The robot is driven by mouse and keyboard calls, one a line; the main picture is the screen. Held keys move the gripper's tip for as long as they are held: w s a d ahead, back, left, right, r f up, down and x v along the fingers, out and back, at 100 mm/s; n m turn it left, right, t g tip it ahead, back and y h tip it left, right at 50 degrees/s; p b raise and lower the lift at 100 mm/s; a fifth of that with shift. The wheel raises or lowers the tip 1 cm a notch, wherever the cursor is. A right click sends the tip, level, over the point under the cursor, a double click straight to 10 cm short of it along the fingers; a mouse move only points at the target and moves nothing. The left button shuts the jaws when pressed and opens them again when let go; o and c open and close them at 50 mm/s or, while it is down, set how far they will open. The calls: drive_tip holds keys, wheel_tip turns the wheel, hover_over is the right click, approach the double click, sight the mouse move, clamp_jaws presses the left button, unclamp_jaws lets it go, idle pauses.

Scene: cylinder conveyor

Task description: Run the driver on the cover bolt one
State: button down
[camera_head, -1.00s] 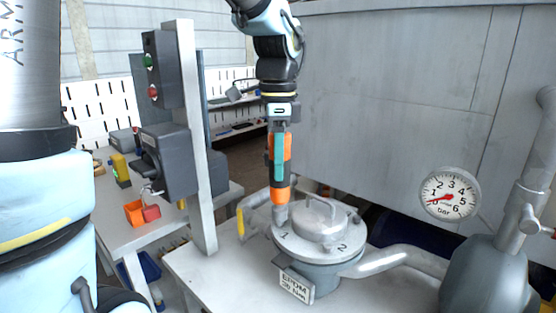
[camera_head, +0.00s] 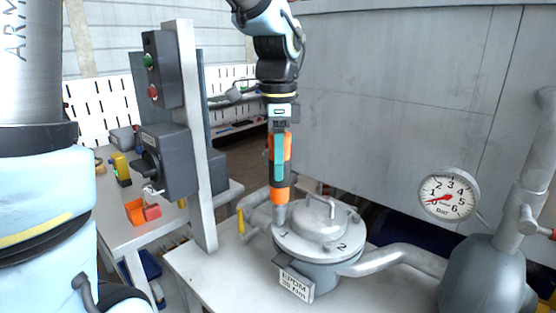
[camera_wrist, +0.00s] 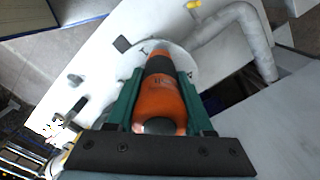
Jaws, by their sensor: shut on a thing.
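My gripper (camera_head: 280,150) points straight down and is shut on the orange and black driver (camera_head: 279,192). The driver's body also shows between the green jaws in the wrist view (camera_wrist: 160,100). The driver stands upright with its grey tip on or just above the cover's rim beside the number 1; the bolt there is hidden by the tip. The round grey cover (camera_head: 318,244) has a raised middle with a handle (camera_head: 320,206) and the numbers 1 and 2 on its rim. A tag (camera_head: 296,284) reading EPDM and a torque value hangs at its front.
A pressure gauge (camera_head: 447,194) stands right, its needle at the low end. A pipe (camera_head: 405,258) runs from the housing to a grey vessel (camera_head: 490,280). A post (camera_head: 190,140) with a green and a red button stands left. A side table holds orange and red bins (camera_head: 135,212).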

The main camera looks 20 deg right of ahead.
drive_tip(key=shift+f+b, duration=0.45)
drive_tip(key=shift+f, duration=0.3)
idle(0.6)
drive_tip(key=shift+f+p, duration=0.25)
drive_tip(key=shift+p, duration=0.05)
idle(1.2)
drive_tip(key=shift+r, duration=0.1)
idle(0.4)
drive_tip(key=shift+r+p, duration=1.8)
drive_tip(key=shift+p, duration=0.2)
